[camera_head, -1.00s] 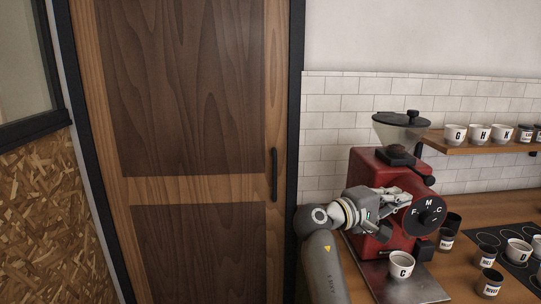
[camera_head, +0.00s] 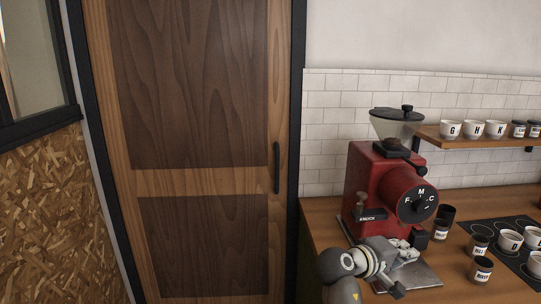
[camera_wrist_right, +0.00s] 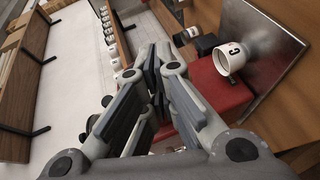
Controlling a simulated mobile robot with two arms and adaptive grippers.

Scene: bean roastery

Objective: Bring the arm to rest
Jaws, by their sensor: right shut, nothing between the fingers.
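My right arm comes up from the bottom of the head view. Its gripper (camera_head: 410,248) is in front of the red grinder (camera_head: 371,180), low over the metal tray (camera_head: 425,279). In the right wrist view the gripper's fingers (camera_wrist_right: 158,55) are together with nothing between them. A white cup marked C (camera_wrist_right: 236,56) shows there beside the red grinder body, apart from the fingers, near the metal tray (camera_wrist_right: 262,30). In the head view my gripper and wrist largely hide this cup. My left gripper is not in view.
Dark labelled tins (camera_head: 481,269) and white cups (camera_head: 509,239) stand on the wooden counter (camera_head: 460,204) and black mat at the right. A wall shelf (camera_head: 470,143) holds more lettered cups. A closed wooden door (camera_head: 190,182) fills the left.

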